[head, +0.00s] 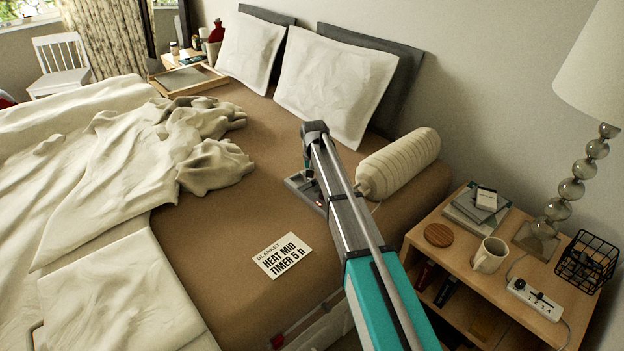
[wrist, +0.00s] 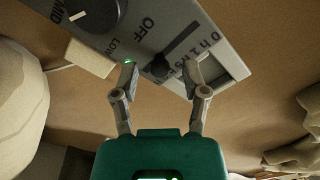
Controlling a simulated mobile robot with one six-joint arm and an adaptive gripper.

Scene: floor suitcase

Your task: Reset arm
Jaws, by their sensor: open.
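My gripper (wrist: 160,76) is open and empty in the wrist view, its two fingers apart. Between and just beyond the fingertips is a dark slider knob (wrist: 159,66) on a grey blanket controller (wrist: 215,48); I cannot tell whether they touch. The controller has a slot with hour marks and a dark dial (wrist: 86,12) whose white mark lies towards MID. OFF and LOW are also printed there. In the head view the controller (head: 297,185) lies on the brown bed, partly hidden by my arm. My gripper (head: 309,176) is low over it, small and partly hidden.
A card (head: 283,256) reading "BLANKET HEAT MID TIMER 5 h" lies on the bed. A ribbed cream bolster (head: 398,163) is right of my arm. A nightstand (head: 465,222) with a mug (head: 490,255) and lamp (head: 566,188) stands at right. Crumpled bedding (head: 120,170) covers the left.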

